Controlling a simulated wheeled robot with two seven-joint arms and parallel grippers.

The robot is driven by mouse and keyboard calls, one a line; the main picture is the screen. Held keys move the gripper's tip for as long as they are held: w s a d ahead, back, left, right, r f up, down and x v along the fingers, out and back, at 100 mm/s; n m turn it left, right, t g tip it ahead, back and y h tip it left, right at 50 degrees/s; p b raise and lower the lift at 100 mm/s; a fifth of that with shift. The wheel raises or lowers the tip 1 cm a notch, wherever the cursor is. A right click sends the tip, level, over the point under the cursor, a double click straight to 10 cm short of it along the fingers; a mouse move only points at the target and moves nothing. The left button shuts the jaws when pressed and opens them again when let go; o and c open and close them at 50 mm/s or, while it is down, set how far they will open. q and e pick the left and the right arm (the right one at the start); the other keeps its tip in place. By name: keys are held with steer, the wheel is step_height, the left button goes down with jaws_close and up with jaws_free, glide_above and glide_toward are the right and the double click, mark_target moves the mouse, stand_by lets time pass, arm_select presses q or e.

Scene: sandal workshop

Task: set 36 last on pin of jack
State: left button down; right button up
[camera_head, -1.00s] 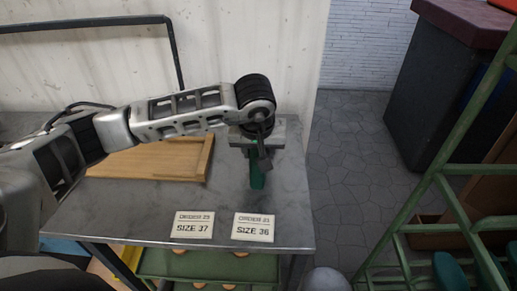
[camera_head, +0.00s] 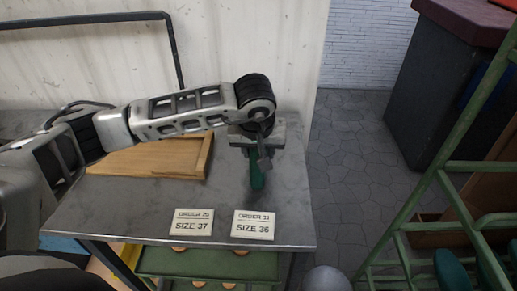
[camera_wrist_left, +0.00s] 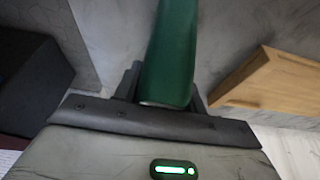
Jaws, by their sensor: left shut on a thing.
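My left gripper (camera_head: 260,155) is over the right part of the grey table. It is shut on a green last (camera_head: 257,177), which hangs below the jaws in the head view. In the left wrist view the green last (camera_wrist_left: 172,55) stands out from between the two dark fingers (camera_wrist_left: 165,98). I cannot read a size on the last. I cannot make out the jack or its pin; the arm and gripper cover part of the table. A card reading SIZE 36 (camera_head: 253,225) lies at the table's front edge. My right gripper is not in view.
A SIZE 37 card (camera_head: 191,222) lies left of the other card. A wooden board or tray (camera_head: 150,160) with a raised edge lies behind, under my arm. A green rack (camera_head: 440,180) stands at the right. A shelf (camera_head: 205,263) with orange round ends is below the table.

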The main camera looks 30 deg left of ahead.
arm_select(q)
steer(key=c, duration=0.7)
jaws_free()
steer(key=shift+c, duration=0.2)
steer(key=shift+f, duration=0.15)
